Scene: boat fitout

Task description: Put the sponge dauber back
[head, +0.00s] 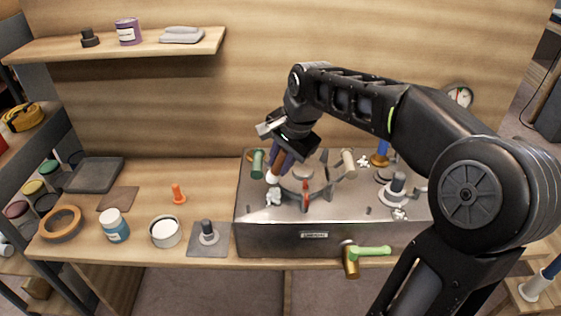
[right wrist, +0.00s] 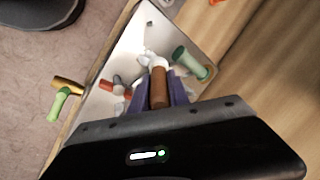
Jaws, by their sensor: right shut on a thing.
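My right gripper (head: 281,163) is over the left part of the grey metal box (head: 283,241). Its purple fingers are shut on a brown handle with a white end, which I take to be the sponge dauber (right wrist: 159,88). In the head view the dauber's white end (head: 272,177) points down, close above the box top. I cannot tell whether it touches. In the right wrist view the gripper (right wrist: 158,95) hides part of the handle. My left gripper is not in view.
A green cylinder (head: 257,163) stands close left of the gripper on the box. A white knobbed piece (head: 273,196) and a red handle (head: 306,195) are nearby. A white tin (head: 166,231), a blue-labelled jar (head: 115,225) and an orange piece (head: 178,194) stand on the bench to the left.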

